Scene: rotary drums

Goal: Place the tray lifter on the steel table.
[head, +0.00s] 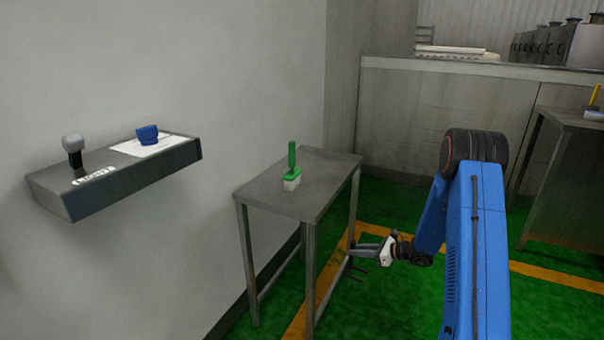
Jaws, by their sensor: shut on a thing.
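The steel table (325,180) stands against the wall in the middle of the head view, with a grey top on thin legs.
A wall shelf (130,185) at left holds a grey-knobbed object (73,148) and a blue item (147,135) on a white sheet. A low grey wall (440,110) stands behind. Another table (572,118) is at right. The tabletop around the brush is clear.

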